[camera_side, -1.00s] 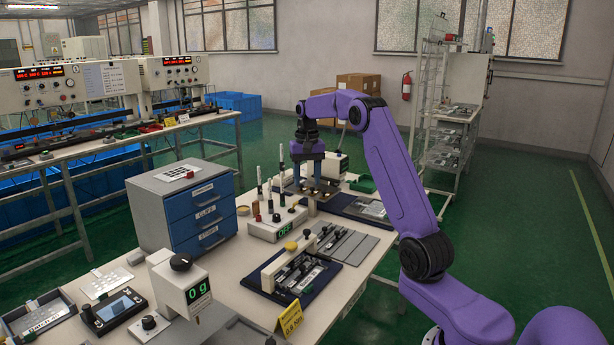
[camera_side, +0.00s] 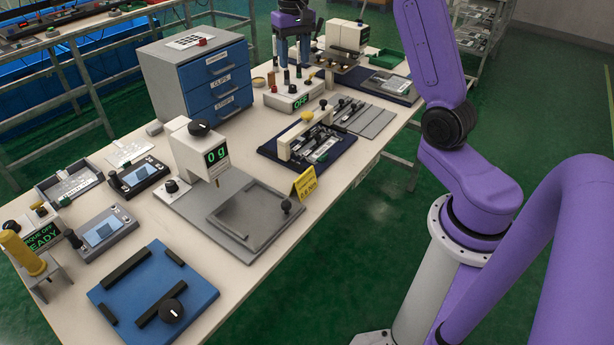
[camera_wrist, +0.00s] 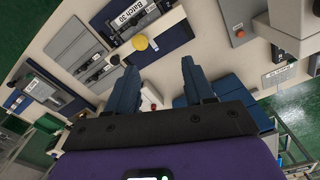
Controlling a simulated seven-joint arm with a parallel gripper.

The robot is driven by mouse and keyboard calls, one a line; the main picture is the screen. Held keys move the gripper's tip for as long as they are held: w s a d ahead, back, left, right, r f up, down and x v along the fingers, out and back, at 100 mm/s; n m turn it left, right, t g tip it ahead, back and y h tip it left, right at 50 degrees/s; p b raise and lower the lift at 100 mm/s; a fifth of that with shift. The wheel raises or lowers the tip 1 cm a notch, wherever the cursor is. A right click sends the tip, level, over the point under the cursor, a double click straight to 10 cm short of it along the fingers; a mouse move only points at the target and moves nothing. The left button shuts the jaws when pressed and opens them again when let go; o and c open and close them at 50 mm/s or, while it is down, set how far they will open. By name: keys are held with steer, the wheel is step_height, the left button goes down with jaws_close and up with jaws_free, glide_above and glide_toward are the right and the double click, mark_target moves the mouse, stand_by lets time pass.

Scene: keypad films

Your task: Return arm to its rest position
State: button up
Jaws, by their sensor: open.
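My gripper (camera_side: 295,62) hangs above the bench in the side view, near the white box with the green OFF display (camera_side: 294,98) and right of the blue drawer cabinet (camera_side: 213,82). Its two dark blue fingers point down, apart, with nothing seen between them. In the wrist view my gripper (camera_wrist: 160,78) also shows as two spread, empty fingers, with the pale bench top (camera_wrist: 215,50) beyond them. My purple arm reaches in from the right of the side view.
Upright tools stand around the OFF box. A dark fixture tray with a yellow knob (camera_side: 308,116) lies nearby. Green floor to the right is open.

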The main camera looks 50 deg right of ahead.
steer(key=s+a+n, duration=0.9)
steer(key=s+a, duration=0.6)
steer(key=a, duration=0.4)
steer(key=s+f+n, duration=0.2)
steer(key=s+n, duration=0.2)
steer(key=s, duration=0.6)
steer(key=s+f+n, duration=0.3)
steer(key=s+n, duration=0.1)
steer(key=s, duration=0.7)
steer(key=shift+a, duration=0.2)
